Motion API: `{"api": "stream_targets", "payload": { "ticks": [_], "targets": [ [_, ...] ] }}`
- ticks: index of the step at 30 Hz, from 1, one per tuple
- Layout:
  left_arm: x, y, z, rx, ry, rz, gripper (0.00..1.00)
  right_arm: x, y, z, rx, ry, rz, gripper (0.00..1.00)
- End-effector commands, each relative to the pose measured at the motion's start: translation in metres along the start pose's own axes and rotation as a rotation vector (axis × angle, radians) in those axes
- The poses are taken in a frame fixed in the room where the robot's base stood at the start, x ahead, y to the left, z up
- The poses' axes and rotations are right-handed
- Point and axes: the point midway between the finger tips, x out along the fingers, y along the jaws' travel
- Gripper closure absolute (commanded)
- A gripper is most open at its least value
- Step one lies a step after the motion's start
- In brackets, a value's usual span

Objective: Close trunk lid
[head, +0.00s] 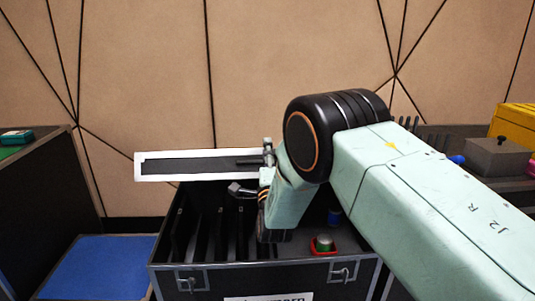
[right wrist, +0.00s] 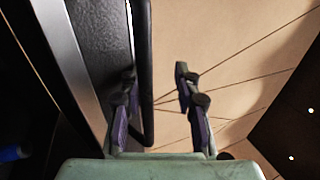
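A black trunk (head: 265,283) with metal latches stands open in the head view, with upright dividers inside. A dark panel with a light metal rim (head: 155,168), seemingly its lid, stands at the back left of the opening. My right gripper (head: 250,174) is over the trunk beside this panel. In the right wrist view the gripper (right wrist: 155,95) is open, with its fingers apart. A black bar handle (right wrist: 145,60) on the dark panel (right wrist: 97,50) runs between the fingers, nearer the left finger. I cannot tell whether they touch. My left gripper is not in view.
A yellow box (head: 515,122) and a grey box (head: 498,155) are right. A panelled wall is behind.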

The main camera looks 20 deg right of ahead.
Motion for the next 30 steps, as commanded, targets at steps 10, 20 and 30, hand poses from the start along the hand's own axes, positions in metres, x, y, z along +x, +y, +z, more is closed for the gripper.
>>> {"api": "stream_targets", "payload": {
  "ticks": [10, 20, 30],
  "targets": [
    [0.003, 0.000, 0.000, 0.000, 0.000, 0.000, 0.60, -0.020, 0.012, 0.000, -0.001, 0.000, 0.004, 0.68],
    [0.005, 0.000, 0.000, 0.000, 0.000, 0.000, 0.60, -0.037, 0.021, 0.000, 0.000, -0.001, 0.004, 0.68],
    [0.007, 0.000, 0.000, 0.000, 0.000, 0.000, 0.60, -0.055, 0.030, 0.000, -0.001, -0.002, 0.004, 0.68]
  ]
}}
